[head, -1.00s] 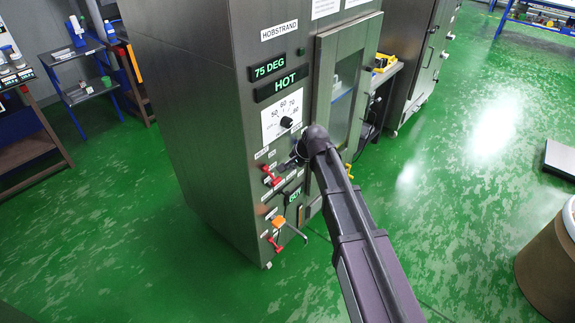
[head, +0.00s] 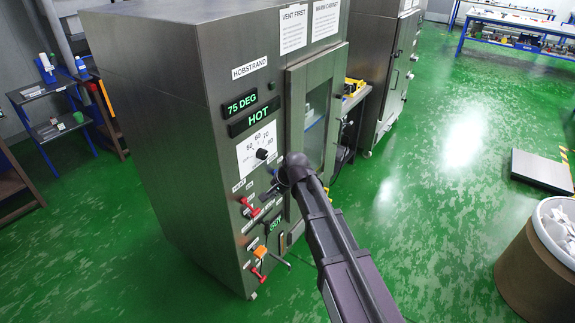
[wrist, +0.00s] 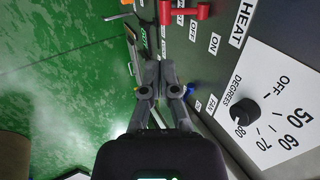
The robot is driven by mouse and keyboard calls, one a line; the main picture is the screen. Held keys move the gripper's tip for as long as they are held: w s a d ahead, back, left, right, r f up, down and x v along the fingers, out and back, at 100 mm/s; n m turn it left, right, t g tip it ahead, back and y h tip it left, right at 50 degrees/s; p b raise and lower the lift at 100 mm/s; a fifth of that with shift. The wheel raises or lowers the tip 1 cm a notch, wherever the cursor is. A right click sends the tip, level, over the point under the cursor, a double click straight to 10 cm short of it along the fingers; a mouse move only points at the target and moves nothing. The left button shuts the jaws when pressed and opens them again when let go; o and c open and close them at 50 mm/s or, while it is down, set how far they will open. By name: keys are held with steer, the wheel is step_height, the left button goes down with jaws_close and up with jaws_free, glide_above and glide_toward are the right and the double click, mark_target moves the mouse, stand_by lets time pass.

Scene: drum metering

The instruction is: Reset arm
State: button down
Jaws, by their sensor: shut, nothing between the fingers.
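My gripper (wrist: 158,85) shows in the wrist view with its two grey fingers together and nothing between them. It is close to the control panel of the steel cabinet (head: 165,110). In the head view my own arm reaches up to the panel and largely hides the gripper. The black dial (wrist: 245,109) is to the right of the fingers in the wrist view, apart from them. A red switch handle (wrist: 185,12) is above them. In the head view the display (head: 254,116) reads HOT, under 75 DEG. I cannot tell whether the fingers touch the panel.
The cabinet's windowed door (head: 316,120) looks shut. A second steel cabinet (head: 385,75) stands behind. Green floor between is open. A shelf cart (head: 50,95) stands at the left.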

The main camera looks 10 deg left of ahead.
steer(key=s+d+n+h, duration=0.1)
steer(key=s+d, duration=0.4)
steer(key=d, duration=0.7)
steer(key=s+d+f+n+g+h, duration=0.1)
steer(key=s+d, duration=0.3)
steer(key=d, duration=0.9)
steer(key=s+d+f+n+g+h, duration=0.1)
steer(key=s+d, duration=0.4)
steer(key=d, duration=0.7)
steer(key=shift+s+d+n+h, duration=0.35)
steer(key=shift+n+h, duration=0.45)
steer(key=shift+h, duration=0.3)
